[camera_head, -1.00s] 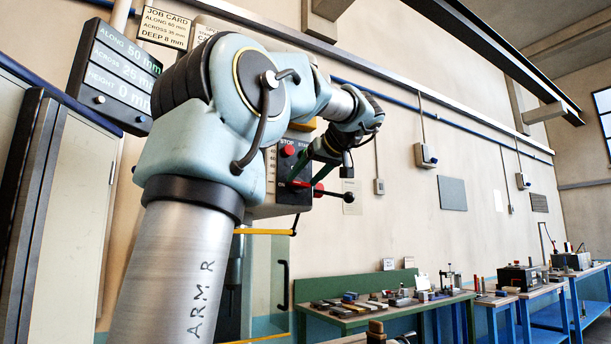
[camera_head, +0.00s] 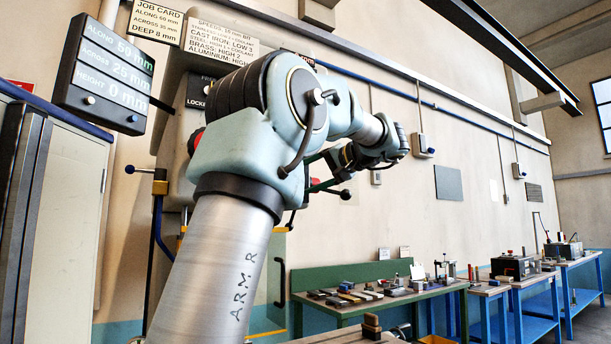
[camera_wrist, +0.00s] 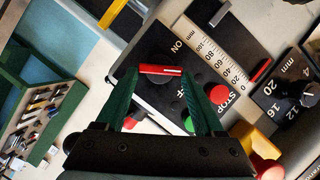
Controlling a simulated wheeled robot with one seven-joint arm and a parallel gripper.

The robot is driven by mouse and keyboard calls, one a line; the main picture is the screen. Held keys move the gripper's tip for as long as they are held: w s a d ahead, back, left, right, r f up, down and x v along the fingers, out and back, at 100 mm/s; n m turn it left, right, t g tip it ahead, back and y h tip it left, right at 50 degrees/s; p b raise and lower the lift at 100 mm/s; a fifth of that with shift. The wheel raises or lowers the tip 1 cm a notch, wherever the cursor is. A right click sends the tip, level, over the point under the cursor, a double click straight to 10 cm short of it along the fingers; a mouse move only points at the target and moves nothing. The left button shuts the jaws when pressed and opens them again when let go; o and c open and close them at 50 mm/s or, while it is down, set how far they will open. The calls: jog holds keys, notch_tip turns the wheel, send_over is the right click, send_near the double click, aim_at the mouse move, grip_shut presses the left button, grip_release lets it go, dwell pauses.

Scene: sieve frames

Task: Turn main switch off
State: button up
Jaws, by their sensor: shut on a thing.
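The main switch (camera_wrist: 160,70) is a red bar handle with a white line, on a black plate with an ON label above it and an OFF label to its lower right, partly hidden by a finger. My gripper (camera_wrist: 157,77) has its two green fingers closed on the handle's ends in the wrist view. The handle lies almost level across the picture between the fingertips. In the head view my arm hides the switch and most of the panel; a green finger shows behind the arm.
A red STOP button (camera_wrist: 219,94) sits just right of the fingers, with a green button below it. A black-knobbed lever (camera_head: 346,194) sticks out near my wrist. A green bench (camera_head: 340,272) with small parts stands at the lower right.

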jog(key=shift+w+d+f+m+t+y+b, duration=0.15)
jog(key=shift+m+y, duration=0.3)
jog(key=shift+m, duration=0.5)
jog(key=shift+s+f+m+t+y+b, duration=0.15)
jog(key=shift+m+y, duration=0.25)
jog(key=shift+m, duration=0.6)
jog(key=shift+w+d+f+m+y+b, duration=0.15)
jog(key=shift+m+y, duration=0.3)
jog(key=shift+m, duration=0.5)
jog(key=shift+a, duration=0.1)
jog(key=o, duration=1.4)
jog(key=b+v, duration=0.2)
jog(key=v, duration=0.8)
jog(key=shift+s+d+b, duration=0.25)
jog(key=shift+s+b, duration=0.05)
jog(key=shift+b, duration=0.05)
